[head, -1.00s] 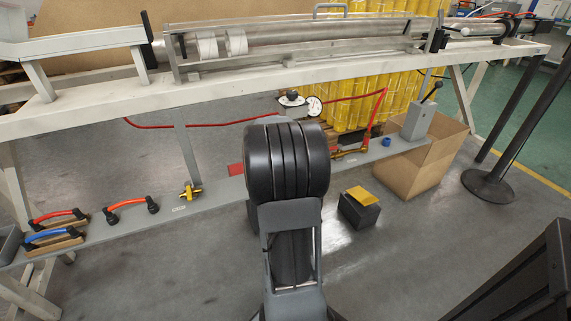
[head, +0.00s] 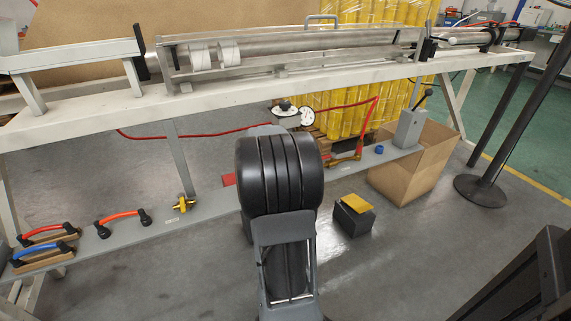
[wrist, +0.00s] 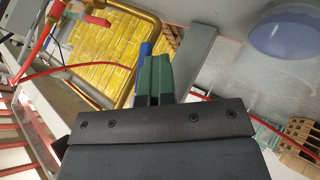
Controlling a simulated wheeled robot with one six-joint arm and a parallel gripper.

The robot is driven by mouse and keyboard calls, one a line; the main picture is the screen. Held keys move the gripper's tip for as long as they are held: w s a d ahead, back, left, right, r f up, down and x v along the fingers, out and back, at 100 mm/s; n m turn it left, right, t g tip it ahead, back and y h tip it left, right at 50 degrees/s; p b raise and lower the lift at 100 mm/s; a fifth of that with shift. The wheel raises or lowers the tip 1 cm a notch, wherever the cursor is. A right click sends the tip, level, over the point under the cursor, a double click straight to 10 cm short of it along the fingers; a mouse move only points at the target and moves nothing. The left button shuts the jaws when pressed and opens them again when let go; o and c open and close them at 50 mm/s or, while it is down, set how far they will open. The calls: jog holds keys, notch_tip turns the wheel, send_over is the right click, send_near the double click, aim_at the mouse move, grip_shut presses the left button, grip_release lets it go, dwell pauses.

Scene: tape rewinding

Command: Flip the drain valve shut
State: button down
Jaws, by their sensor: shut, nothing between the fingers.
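A small brass-yellow valve-like fitting (head: 183,204) sits on the low grey shelf, left of my arm in the head view. Brass pipework with red parts (head: 345,157) stands on the same shelf to the right of my arm. I cannot tell for certain which of them carries the drain valve. In the wrist view, a brass pipe (wrist: 150,22) bends near a red lever-like part (wrist: 97,18), at the upper left of my gripper. My gripper (wrist: 157,62) is shut and empty, with its green-and-black fingers together. In the head view my own arm hides it.
A round gauge (head: 306,115) and red hose (head: 200,133) hang under the white bench (head: 230,95). A grey lever box (head: 409,128) and blue ring (head: 379,150) are on the shelf at right. A cardboard box (head: 412,170) and a dark block (head: 353,220) stand on the floor.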

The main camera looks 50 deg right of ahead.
jog(key=shift+d+r, duration=0.25)
jog(key=shift+r, duration=0.35)
jog(key=a+f+b, duration=0.1)
jog(key=w+a+f+b, duration=0.1)
jog(key=a+b, duration=0.1)
jog(key=shift+w+f+b, duration=0.15)
jog(key=shift+f+b, duration=0.15)
jog(key=a+f+p+v, duration=0.1)
jog(key=p+v, duration=0.2)
jog(key=v, duration=0.7)
jog(key=shift+w+a, duration=0.2)
jog(key=shift+w, duration=0.1)
jog(key=shift+r, duration=0.15)
jog(key=s+a+f+n+y, duration=0.1)
jog(key=s+a+n+y, duration=0.1)
jog(key=a, duration=0.7)
jog(key=s+a+f+n+t+y, duration=0.1)
jog(key=s+a+f+n+y, duration=0.1)
jog(key=a, duration=0.7)
jog(key=s+a+f+n+y, duration=0.2)
jog(key=s+a+y, duration=0.2)
jog(key=a, duration=0.6)
jog(key=shift+t+y, duration=0.3)
jog(key=shift+y, duration=0.2)
